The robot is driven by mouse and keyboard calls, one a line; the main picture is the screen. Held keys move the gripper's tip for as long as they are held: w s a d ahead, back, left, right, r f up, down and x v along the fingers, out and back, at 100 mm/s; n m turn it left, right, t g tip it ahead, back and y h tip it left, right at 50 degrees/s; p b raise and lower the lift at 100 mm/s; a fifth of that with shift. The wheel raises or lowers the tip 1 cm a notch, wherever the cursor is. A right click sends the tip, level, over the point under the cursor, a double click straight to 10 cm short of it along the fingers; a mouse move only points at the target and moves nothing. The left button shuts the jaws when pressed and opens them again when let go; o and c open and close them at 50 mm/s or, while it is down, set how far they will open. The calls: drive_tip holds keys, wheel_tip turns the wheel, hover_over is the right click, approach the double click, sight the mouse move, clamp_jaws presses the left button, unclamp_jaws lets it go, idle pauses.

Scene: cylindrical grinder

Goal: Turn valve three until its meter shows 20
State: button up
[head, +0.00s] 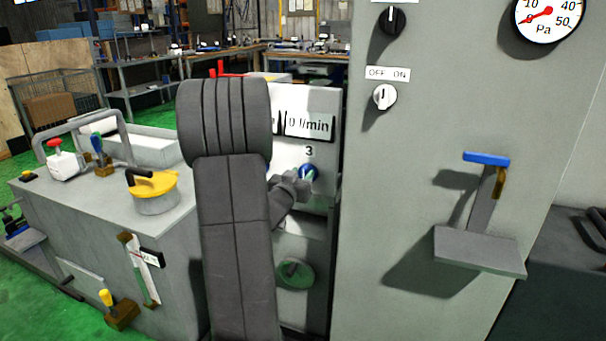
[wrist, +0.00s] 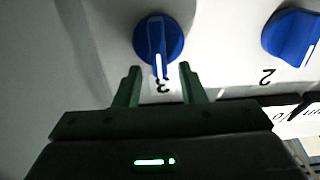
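Valve three (head: 309,172) is a blue round knob below the digit 3 on a pale panel. In the wrist view, valve three (wrist: 158,38) shows its white pointer line toward the digit 3, which appears upside down there. Its meter (head: 308,124), above it in the head view, reads 0 l/min. My gripper (wrist: 160,80) is open, with one finger on each side of the knob's pointer end and nothing between the fingertips but the panel and that end. I cannot tell whether they touch. In the head view my gripper (head: 298,184) is at the knob, partly covering it.
A second blue knob, valve two (wrist: 291,37), sits beside valve three. My arm hides much of the panel in the head view. A tall grey cabinet (head: 410,200) with an OFF/ON switch (head: 384,97) and a blue-handled lever (head: 486,159) stands close on the right.

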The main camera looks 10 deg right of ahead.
drive_tip(key=shift+x, duration=0.95)
drive_tip(key=shift+c, duration=0.3)
clamp_jaws()
